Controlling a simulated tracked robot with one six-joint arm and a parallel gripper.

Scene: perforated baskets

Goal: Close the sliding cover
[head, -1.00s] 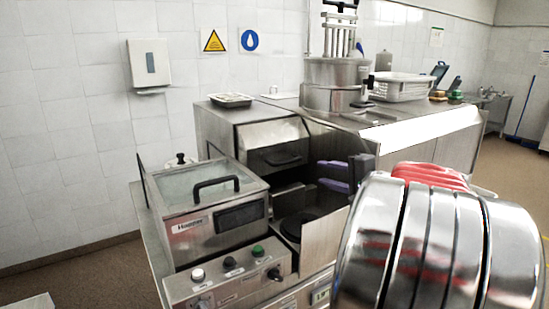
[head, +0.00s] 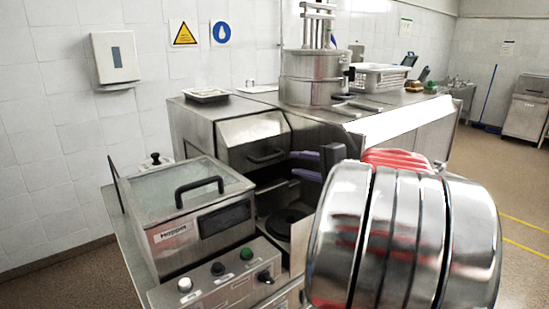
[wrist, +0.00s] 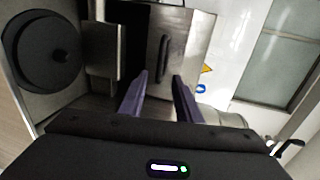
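The sliding cover looks to be the sloped steel panel (head: 252,128) on the front of the steel box in the middle of the head view. It has a dark horizontal bar handle (head: 266,158). A dark opening shows below it. In the wrist view the panel (wrist: 188,50) and its handle (wrist: 163,46) are ahead of my fingers. My gripper (head: 293,163) is just right of the handle in the head view. Its two purple fingers (wrist: 160,75) are apart with nothing between them. I see no clear contact with the handle.
A glass-lidded steel appliance (head: 178,190) with a black handle stands left of the opening. A control panel (head: 222,282) with knobs is in front. A dark round plate (head: 285,222) lies below my gripper. A large pot (head: 308,80) and a white basket (head: 380,78) stand behind.

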